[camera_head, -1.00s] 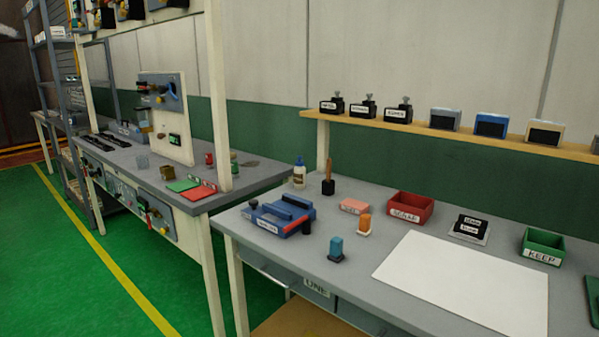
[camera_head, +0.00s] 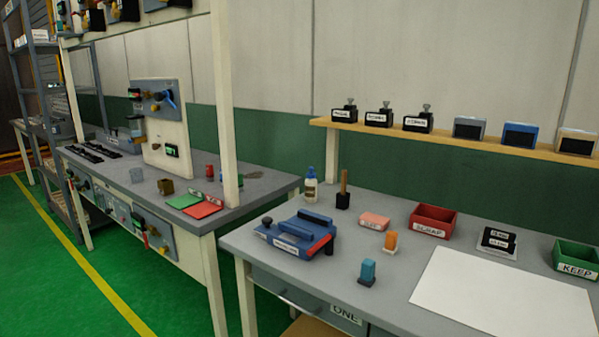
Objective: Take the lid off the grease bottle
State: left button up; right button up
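A small bottle (camera_head: 311,186) with a pale body, a brownish label and a blue top stands upright at the back left of the right-hand grey workbench. It is the only bottle I can make out; its label is too small to read, so I cannot tell for sure that it is the grease bottle. Its top is on. Neither of my grippers is in view.
Beside the bottle stands a black holder (camera_head: 343,200) with a brown handle. A blue fixture (camera_head: 297,233) lies in front. A red bin (camera_head: 433,220), a green bin (camera_head: 577,258) and a white sheet (camera_head: 505,295) are on the right. A post (camera_head: 226,110) rises at left.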

aim_at(311, 175)
jog(key=i+j, duration=0.2)
jog(key=j, duration=0.2)
jog(key=i+j, duration=0.2)
jog(key=j, duration=0.15)
jog(key=i+j, duration=0.2)
jog(key=j, duration=0.2)
jog(key=i+j, duration=0.25)
jog(key=j, duration=0.1)
